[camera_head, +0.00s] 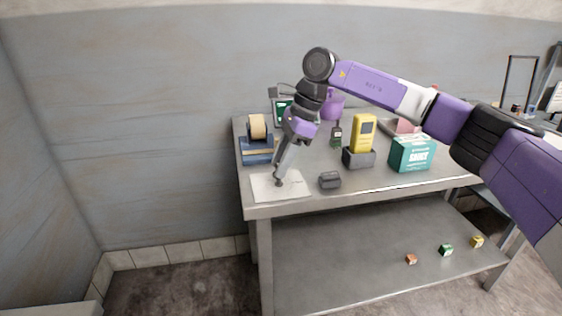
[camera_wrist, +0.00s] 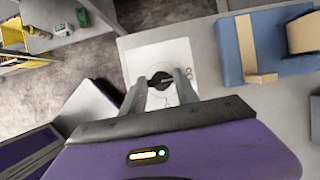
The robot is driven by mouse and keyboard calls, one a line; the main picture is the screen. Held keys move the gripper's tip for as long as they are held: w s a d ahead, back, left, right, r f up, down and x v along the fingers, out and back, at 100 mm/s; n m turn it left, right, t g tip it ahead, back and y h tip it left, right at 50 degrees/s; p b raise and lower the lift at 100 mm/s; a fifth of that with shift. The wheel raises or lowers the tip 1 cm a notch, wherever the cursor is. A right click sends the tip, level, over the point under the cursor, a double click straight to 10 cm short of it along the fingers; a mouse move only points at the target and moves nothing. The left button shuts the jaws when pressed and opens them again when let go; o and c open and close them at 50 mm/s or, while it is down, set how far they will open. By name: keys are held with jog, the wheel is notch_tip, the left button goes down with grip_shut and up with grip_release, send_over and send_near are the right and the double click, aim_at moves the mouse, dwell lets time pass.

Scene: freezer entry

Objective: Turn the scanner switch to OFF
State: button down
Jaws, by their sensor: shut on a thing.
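The scanner switch is a dark round knob on a white plate (camera_head: 262,190) at the table's front left corner. In the wrist view the knob (camera_wrist: 160,79) sits on the white plate (camera_wrist: 143,58) between my two fingers, with a light ring around it. My gripper (camera_head: 279,182) points down onto the plate and is shut on the knob. A dark mark shows on the plate beside the knob in the wrist view, too small to read. The fingers hide part of the knob, and I cannot tell which way it points.
A tape dispenser (camera_head: 257,150) stands behind the plate. A small dark grey object (camera_head: 330,180) lies to the right. A yellow handheld device (camera_head: 362,134) stands in a grey cradle (camera_head: 358,158), beside a teal box (camera_head: 412,154). Several small blocks lie on the lower shelf (camera_head: 350,255).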

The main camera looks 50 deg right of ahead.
jog(key=c, duration=0.9)
grip_release()
jog(key=v, duration=0.7)
jog(key=shift+s+d+r, duration=0.15)
jog(key=shift+d+r, duration=0.1)
jog(key=shift+r, duration=0.1)
